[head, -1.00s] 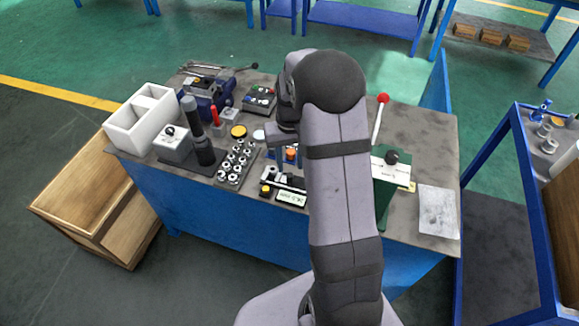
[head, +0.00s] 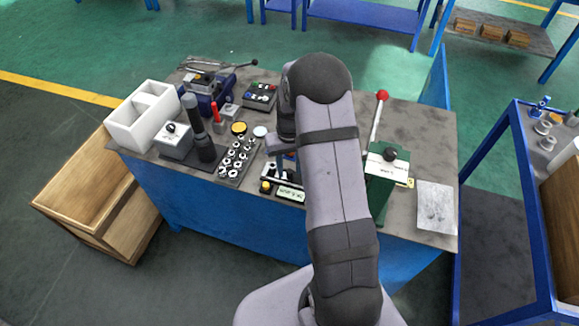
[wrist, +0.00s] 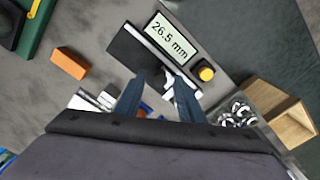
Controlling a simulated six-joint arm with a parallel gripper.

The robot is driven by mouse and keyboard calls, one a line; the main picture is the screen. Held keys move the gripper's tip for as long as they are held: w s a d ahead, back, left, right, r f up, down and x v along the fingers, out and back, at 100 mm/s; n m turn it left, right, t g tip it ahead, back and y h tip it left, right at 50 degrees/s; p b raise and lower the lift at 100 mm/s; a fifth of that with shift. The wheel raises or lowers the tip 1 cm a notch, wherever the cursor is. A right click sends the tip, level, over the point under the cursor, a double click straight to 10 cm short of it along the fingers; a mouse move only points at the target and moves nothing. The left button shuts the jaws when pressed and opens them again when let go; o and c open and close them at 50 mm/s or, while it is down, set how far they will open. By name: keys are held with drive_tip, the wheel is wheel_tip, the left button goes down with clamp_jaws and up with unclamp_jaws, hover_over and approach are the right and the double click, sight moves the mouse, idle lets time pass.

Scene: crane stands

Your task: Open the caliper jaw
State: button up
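The caliper stand lies near the front edge of the bench. Its display (head: 290,194) shows in the head view and reads 26.5 mm in the wrist view (wrist: 169,40). Beside the display are a pale bar (wrist: 150,47), a dark plate (wrist: 131,48) and a yellow knob (wrist: 206,73). My gripper (wrist: 158,78) is open, its two dark fingers apart over the near end of the dark plate and bar. I see nothing held between them. I cannot tell whether the fingertips touch the caliper, and its jaw is not clear.
A tray of metal nuts (head: 236,158) stands left of the caliper. A green press (head: 388,175) with a red-knobbed lever is at the right. An orange block (wrist: 69,62) lies on the bench. A white bin (head: 143,116) and vise (head: 207,92) are farther left.

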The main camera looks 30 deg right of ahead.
drive_tip(key=shift+f, duration=0.3)
clamp_jaws()
drive_tip(key=shift+s+d, duration=1.05)
drive_tip(key=shift+d, duration=0.05)
unclamp_jaws()
drive_tip(key=shift+r, duration=0.15)
wheel_tip(320, 180, up, 7)
drive_tip(key=shift+b, duration=0.45)
